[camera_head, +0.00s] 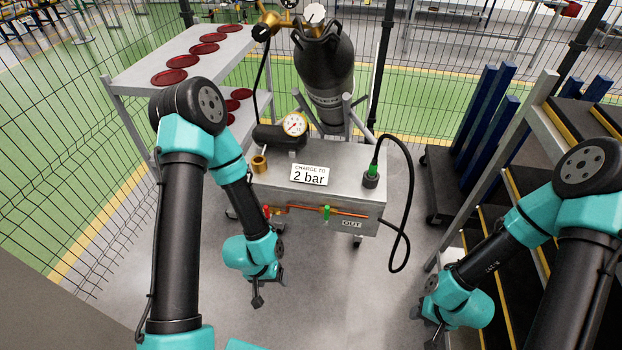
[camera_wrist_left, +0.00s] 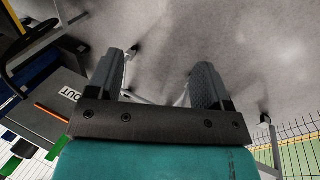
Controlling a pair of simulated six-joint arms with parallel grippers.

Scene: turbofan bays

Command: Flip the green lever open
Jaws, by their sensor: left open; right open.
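The green lever (camera_head: 327,212) sits on an orange-brown pipe along the front face of the grey metal box, left of the "OUT" label (camera_head: 352,223). My left gripper (camera_head: 257,300) hangs below and to the left of the lever, in front of the box and apart from it. The "OUT" label shows upside down there (camera_wrist_left: 70,95). My right gripper (camera_head: 432,338) is low at the right, away from the box, small and partly hidden by its wrist.
The grey box (camera_head: 270,185) carries a gauge (camera_head: 295,124), a "2 bar" sign (camera_head: 309,175) and a black hose (camera_head: 408,200) looping down its right side. A red handle (camera_head: 266,211) is on the pipe's left. A shelf with red discs (camera_head: 187,61) stands left, stepped shelving right.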

